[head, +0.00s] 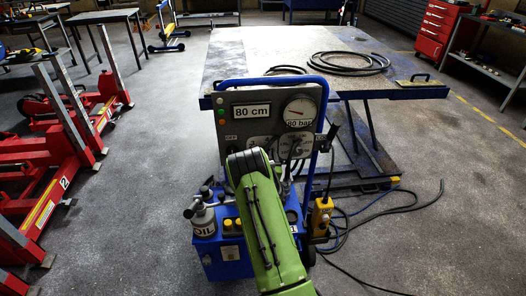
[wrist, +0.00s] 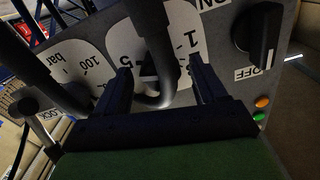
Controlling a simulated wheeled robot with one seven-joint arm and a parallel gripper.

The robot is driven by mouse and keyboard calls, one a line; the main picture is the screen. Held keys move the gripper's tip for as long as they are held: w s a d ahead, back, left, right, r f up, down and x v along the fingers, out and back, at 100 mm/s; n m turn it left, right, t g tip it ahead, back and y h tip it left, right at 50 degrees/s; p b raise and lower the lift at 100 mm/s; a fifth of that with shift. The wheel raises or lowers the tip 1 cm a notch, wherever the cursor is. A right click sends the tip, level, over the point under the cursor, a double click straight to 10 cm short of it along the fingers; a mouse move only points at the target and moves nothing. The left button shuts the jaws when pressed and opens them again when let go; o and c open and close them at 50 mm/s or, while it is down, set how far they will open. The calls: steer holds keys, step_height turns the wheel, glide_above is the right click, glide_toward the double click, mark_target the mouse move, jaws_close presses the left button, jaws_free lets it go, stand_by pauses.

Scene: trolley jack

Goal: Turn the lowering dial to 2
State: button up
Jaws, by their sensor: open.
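The grey control panel (head: 270,115) stands on the blue jack trolley. In the wrist view a white numbered dial plate (wrist: 187,32) shows upside down, with 1, 3 and 5 partly readable. My gripper (wrist: 160,72) is open in front of this plate, one finger on each side of its middle. A dark curved bar runs down between the fingers and covers much of the plate. The dial's pointer and its present setting cannot be made out. Whether the fingers touch anything is unclear. In the head view my green arm hides the gripper and part of the lower panel.
A black ON/OFF knob (wrist: 258,32) sits right of the dial in the wrist view. A second white plate (wrist: 80,62) marked bar and 100 lies left. The panel carries an 80 cm display (head: 252,111) and a pressure gauge (head: 300,112). A lift table (head: 240,60) stands behind.

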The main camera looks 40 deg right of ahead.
steer(key=shift+w+d, duration=0.25)
steer(key=shift+w, duration=0.3)
steer(key=c, duration=1.1)
steer(key=shift+o, duration=0.2)
steer(key=shift+f+n, duration=0.1)
steer(key=shift+n, duration=0.2)
